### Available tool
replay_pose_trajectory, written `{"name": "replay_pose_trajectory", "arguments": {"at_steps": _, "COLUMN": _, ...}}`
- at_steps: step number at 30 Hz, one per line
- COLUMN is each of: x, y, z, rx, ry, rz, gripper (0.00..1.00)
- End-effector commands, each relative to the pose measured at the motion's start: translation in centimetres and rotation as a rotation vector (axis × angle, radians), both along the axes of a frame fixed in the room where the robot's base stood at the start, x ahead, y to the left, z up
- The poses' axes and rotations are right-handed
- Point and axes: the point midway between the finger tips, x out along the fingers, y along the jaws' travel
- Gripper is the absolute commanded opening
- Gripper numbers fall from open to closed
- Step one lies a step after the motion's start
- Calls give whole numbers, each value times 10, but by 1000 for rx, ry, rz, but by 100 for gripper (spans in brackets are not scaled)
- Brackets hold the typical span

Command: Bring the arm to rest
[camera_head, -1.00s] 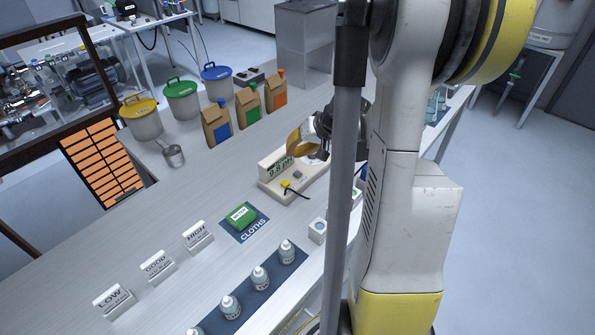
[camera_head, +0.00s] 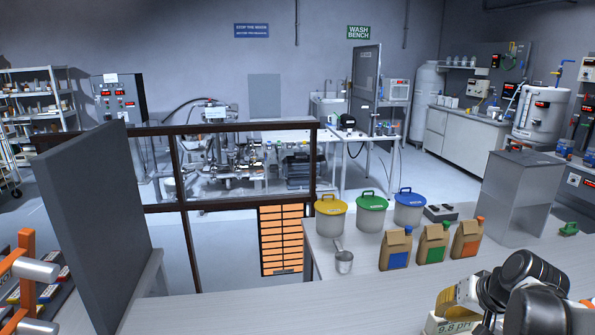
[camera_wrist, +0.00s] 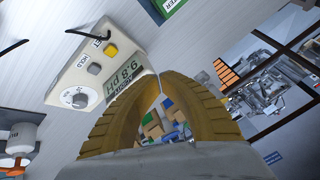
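My gripper (camera_wrist: 157,82) shows in the wrist view as two tan, ribbed fingers. They arch toward each other and their tips meet, with nothing held between them. In the head view my gripper is at the lower right edge, partly hidden by my dark wrist. A pale pH meter (camera_wrist: 100,72) with a dial, a grey button and a yellow button is close beyond the left finger in the wrist view. Its display reads 9.8 pH. In the head view only the top of the meter (camera_head: 452,328) shows, just below the gripper. I cannot tell whether they touch.
A grey metal box (camera_head: 515,198) stands right. A dark grey panel (camera_head: 95,225) rises left.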

Motion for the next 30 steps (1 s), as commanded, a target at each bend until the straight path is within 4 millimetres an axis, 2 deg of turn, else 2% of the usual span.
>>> {"name": "replay_pose_trajectory", "arguments": {"at_steps": 1, "x": -8, "y": 30, "z": 6, "rx": -29, "ry": 7, "rz": 40, "gripper": 0}}
{"name": "replay_pose_trajectory", "arguments": {"at_steps": 6, "x": -43, "y": 105, "z": 24, "rx": -144, "ry": 10, "rz": 150, "gripper": 0}}
{"name": "replay_pose_trajectory", "arguments": {"at_steps": 9, "x": -69, "y": 139, "z": 28, "rx": -208, "ry": -6, "rz": 213, "gripper": 0}}
{"name": "replay_pose_trajectory", "arguments": {"at_steps": 12, "x": -92, "y": 163, "z": 27, "rx": -262, "ry": -26, "rz": 270, "gripper": 0}}
{"name": "replay_pose_trajectory", "arguments": {"at_steps": 18, "x": -119, "y": 186, "z": 24, "rx": -326, "ry": -61, "rz": 337, "gripper": 0}}
{"name": "replay_pose_trajectory", "arguments": {"at_steps": 30, "x": -123, "y": 189, "z": 25, "rx": -337, "ry": -69, "rz": 346, "gripper": 0}}
